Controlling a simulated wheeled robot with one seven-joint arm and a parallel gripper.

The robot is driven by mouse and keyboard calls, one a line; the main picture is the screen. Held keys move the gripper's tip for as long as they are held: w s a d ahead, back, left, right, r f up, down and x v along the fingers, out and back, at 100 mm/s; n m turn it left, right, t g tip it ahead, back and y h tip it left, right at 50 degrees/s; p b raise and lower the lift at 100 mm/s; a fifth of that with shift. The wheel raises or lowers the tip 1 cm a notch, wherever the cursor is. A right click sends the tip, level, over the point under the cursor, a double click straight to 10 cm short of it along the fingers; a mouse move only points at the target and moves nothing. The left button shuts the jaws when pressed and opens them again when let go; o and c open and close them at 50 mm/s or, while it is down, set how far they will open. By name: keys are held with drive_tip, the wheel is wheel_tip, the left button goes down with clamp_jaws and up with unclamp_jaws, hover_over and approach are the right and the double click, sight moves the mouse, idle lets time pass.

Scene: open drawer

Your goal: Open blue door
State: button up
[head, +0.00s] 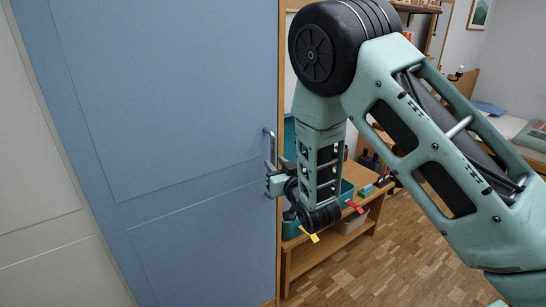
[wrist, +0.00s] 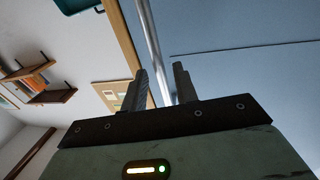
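The blue door (head: 170,110) fills the left of the head view and looks closed. Its upright metal handle (head: 272,147) is near the door's right edge. My gripper (head: 271,181) is at the lower part of the handle. In the wrist view, the bar of the handle (wrist: 152,45) runs between the two fingers of my gripper (wrist: 162,80). The fingers are apart, with a gap visible beside the bar, so I see no firm grip on it. The blue door (wrist: 240,40) also shows behind the right finger.
A pale door or panel (head: 30,170) adjoins the blue door on the left. A wooden bench (head: 320,252) with teal bins stands behind my forearm. The wooden floor (head: 410,250) is clear at the lower right. Wooden wall shelves (wrist: 40,80) show in the wrist view.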

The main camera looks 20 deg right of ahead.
sight(274, 162)
drive_tip(key=shift+w+a, duration=0.15)
drive_tip(key=shift+w, duration=1.35)
clamp_jaws()
drive_tip(key=s+a+b, duration=0.2)
drive_tip(key=s+a, duration=0.2)
drive_tip(key=a, duration=0.7)
drive_tip(key=s+a+b, duration=0.3)
drive_tip(key=a, duration=0.9)
drive_tip(key=s+a+b, duration=0.3)
drive_tip(key=s+a, duration=0.1)
drive_tip(key=a, duration=0.8)
drive_tip(key=shift+s+a, duration=0.25)
drive_tip(key=shift+s, duration=0.05)
unclamp_jaws()
drive_tip(key=s+d+b, duration=0.2)
drive_tip(key=s+b, duration=0.1)
drive_tip(key=s, duration=1.4)
drive_tip(key=shift+s, duration=0.15)
